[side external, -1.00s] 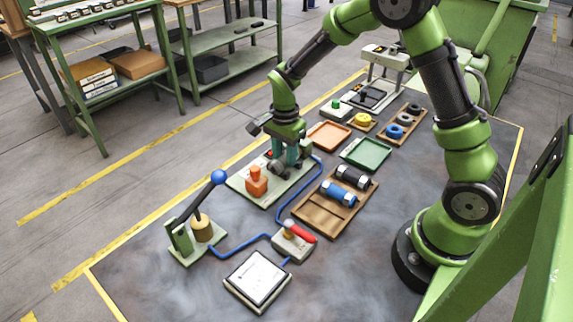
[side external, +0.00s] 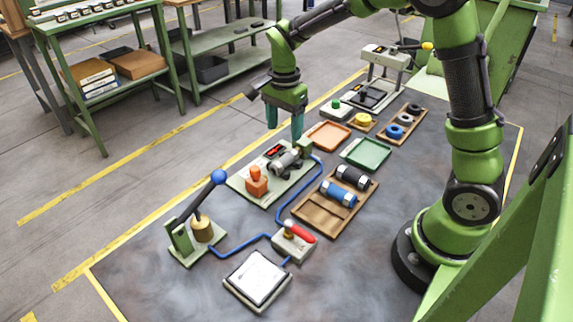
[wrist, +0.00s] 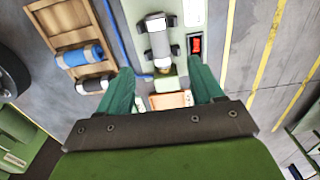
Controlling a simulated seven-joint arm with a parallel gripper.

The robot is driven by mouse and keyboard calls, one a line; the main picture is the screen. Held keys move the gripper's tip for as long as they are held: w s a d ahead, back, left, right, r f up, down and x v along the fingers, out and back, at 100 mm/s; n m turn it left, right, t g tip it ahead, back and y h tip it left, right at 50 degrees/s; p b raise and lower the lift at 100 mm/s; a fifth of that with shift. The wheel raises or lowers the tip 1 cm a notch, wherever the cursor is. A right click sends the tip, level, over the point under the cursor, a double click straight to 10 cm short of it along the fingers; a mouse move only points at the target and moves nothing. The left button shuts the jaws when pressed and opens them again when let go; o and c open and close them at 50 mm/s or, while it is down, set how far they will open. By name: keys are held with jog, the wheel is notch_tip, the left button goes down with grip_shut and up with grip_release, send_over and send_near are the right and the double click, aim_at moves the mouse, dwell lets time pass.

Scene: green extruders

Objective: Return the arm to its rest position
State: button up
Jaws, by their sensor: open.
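My gripper (side external: 285,122) is open and empty, with its two teal fingers pointing down above the pale green fixture plate (side external: 240,184). On that plate lie a grey cylindrical part (side external: 284,160) and an orange block (side external: 257,182). In the wrist view the fingers of my gripper (wrist: 160,84) are spread wide. The grey part (wrist: 159,44) shows beyond them, lying in its holder and apart from both fingers.
A wooden tray (side external: 313,214) holds a blue and a black cylinder. A blue-knobbed lever (side external: 218,178) stands front left, beside a red-handled valve (side external: 299,233). Orange (side external: 328,134) and green (side external: 366,153) trays lie behind. A press (side external: 387,58) stands at the back.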

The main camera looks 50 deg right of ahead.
notch_tip(320, 180, up, 8)
jog(key=f, duration=0.1)
jog(key=s+a+r+n+t+y, duration=0.1)
jog(key=s+a+r+n+t, duration=0.1)
jog(key=s+n, duration=0.5)
jog(key=s+a+r+n+t+y, duration=0.1)
jog(key=s+a+r+n+t, duration=0.2)
jog(key=s, duration=0.7)
jog(key=n+t, duration=0.2)
jog(key=n, duration=0.2)
jog(key=shift+s+a+r, duration=0.15)
jog(key=shift+s, duration=0.05)
